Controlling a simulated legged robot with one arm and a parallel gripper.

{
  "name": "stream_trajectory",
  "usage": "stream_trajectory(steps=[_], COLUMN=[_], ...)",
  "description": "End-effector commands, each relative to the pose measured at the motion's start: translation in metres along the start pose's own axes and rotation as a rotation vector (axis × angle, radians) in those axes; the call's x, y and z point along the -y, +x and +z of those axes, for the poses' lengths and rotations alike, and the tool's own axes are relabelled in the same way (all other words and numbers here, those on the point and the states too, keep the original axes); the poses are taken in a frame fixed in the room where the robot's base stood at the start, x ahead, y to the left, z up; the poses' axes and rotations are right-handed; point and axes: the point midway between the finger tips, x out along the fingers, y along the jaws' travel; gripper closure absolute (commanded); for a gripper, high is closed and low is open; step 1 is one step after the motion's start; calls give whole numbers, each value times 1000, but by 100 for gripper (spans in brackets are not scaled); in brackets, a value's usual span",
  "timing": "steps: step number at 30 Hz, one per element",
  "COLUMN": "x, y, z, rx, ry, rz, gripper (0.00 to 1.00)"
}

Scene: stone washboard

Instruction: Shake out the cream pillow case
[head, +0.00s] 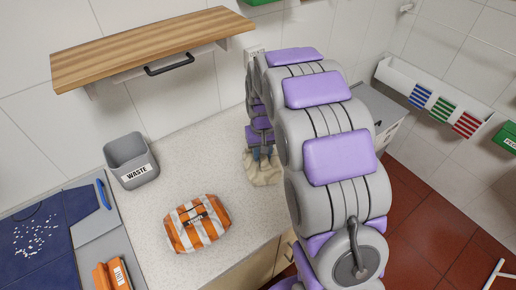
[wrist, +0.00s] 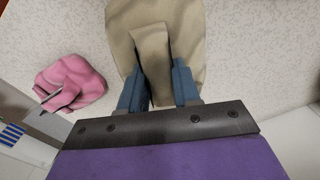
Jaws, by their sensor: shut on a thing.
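The cream pillow case (head: 262,173) lies on the speckled counter behind my arm in the head view, mostly hidden by it. In the wrist view the cream cloth (wrist: 187,20) spreads ahead of my gripper (wrist: 158,85). A raised fold of the cloth stands between the two blue fingers, and my gripper is shut on it. The gripper also shows in the head view (head: 262,156), low over the cloth. The cloth's far end runs out of the wrist view at the top.
A pink cloth (wrist: 72,82) lies left of the cream cloth in the wrist view. An orange-and-white striped bundle (head: 197,224) and a grey waste bin (head: 132,160) stand on the counter (head: 190,180). A wooden shelf (head: 150,45) overhangs the back. Dark blue cloth with white bits (head: 40,235) lies at left.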

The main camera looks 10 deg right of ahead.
Motion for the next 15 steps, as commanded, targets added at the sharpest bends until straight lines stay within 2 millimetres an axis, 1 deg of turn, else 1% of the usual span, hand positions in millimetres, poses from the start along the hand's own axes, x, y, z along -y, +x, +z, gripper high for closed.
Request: stream_trajectory(steps=[5, 6, 7, 8, 9, 15], x=[0, 0, 0, 0, 0, 0], y=[0, -1, -7, -19, -35, -97], z=[0, 0, -1, -2, -2, -1], rx=[0, -1, -4, -9, -12, -8], ry=[0, 0, 0, 0, 0, 0], rz=[0, 0, 0, 0, 0, 0], gripper=[100, 100, 100, 100, 100, 100])
